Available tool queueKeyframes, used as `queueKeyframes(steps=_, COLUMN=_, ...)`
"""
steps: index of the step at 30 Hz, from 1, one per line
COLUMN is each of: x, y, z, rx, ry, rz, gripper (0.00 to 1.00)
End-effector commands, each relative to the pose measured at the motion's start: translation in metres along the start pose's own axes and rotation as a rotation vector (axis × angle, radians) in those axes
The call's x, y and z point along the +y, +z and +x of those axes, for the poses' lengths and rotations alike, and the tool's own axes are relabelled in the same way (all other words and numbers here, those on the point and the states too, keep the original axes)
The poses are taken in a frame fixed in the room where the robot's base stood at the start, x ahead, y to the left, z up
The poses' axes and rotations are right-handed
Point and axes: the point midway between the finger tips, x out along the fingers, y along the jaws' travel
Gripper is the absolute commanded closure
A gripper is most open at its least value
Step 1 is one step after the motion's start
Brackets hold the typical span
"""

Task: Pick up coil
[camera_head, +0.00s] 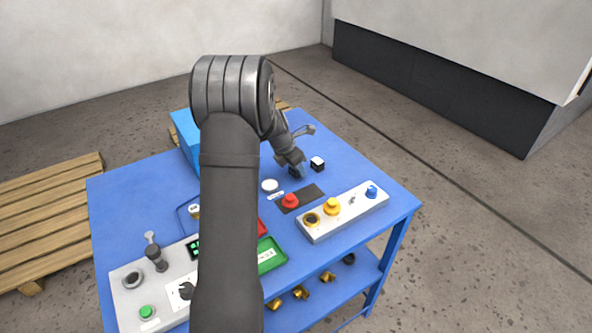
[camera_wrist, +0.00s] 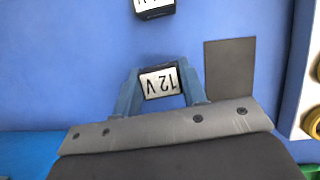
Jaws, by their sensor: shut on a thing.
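A small black coil with a white label reading "12 V" (camera_wrist: 161,83) sits between the two blue-grey fingers of my gripper (camera_wrist: 159,74) in the wrist view. The fingers press on its left and right sides, so my gripper is shut on it. In the head view my gripper (camera_head: 296,171) is low over the blue table. I cannot tell whether the held coil touches the table. A second black coil with a white top (camera_head: 317,164) stands on the table just right of my gripper. It also shows, cut off, at the top of the wrist view (camera_wrist: 154,8).
A dark flat plate (camera_wrist: 229,68) lies right of the held coil. On the blue table (camera_head: 345,157) are a red button (camera_head: 290,201), a white disc (camera_head: 270,185), a control box (camera_head: 343,212), a green tray (camera_head: 271,257) and a blue box (camera_head: 184,137). The far right tabletop is clear.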

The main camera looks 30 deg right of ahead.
Motion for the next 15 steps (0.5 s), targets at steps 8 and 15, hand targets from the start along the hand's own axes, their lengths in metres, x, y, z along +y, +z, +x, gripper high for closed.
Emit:
queueKeyframes(steps=8, x=-0.026, y=0.023, z=-0.038, rx=-0.001, ry=0.001, rz=0.005, gripper=0.86)
queueKeyframes(steps=15, x=-0.077, y=0.046, z=-0.063, rx=-0.001, ry=0.001, rz=0.005, gripper=0.86)
